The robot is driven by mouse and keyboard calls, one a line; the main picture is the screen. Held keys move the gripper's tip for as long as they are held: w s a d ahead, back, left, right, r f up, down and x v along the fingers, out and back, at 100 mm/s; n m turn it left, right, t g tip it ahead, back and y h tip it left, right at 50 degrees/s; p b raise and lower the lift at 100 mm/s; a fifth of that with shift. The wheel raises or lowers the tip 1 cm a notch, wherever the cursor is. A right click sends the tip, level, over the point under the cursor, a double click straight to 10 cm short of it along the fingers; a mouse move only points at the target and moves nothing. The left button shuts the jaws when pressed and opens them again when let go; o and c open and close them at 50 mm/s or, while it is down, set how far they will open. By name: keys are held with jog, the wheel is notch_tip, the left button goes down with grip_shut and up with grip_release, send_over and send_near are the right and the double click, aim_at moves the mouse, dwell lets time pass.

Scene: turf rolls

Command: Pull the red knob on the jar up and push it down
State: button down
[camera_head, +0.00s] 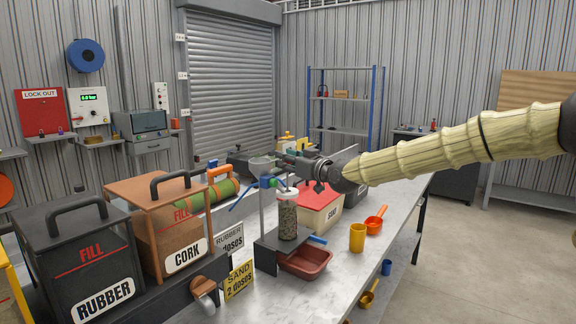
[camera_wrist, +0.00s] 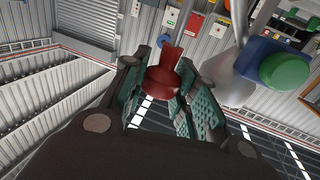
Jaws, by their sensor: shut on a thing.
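The jar (camera_head: 288,218) is a clear upright cylinder with dark grains inside and a pale top. It stands on a dark stand under a metal post on the bench. My gripper (camera_head: 285,166) reaches in from the right, above the jar, with its fingers beside the stand's funnel. In the wrist view my gripper (camera_wrist: 172,80) is shut with its green pads either side of a dark red knob (camera_wrist: 164,82) on a red stem. The knob cannot be made out in the head view.
A funnel (camera_head: 262,164) is close to my fingers, with a blue and green fitting (camera_wrist: 280,68) near it. A dark red tray (camera_head: 306,262) lies below the jar. RUBBER (camera_head: 75,262) and CORK (camera_head: 165,220) bins stand left; a yellow cup (camera_head: 357,238) stands right.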

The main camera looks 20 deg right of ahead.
jog(key=shift+r, duration=0.35)
jog(key=c, duration=1.1)
grip_release()
jog(key=shift+f, duration=0.1)
jog(key=v, duration=1.2)
jog(key=shift+w+d, duration=0.1)
jog(key=shift+w, duration=0.05)
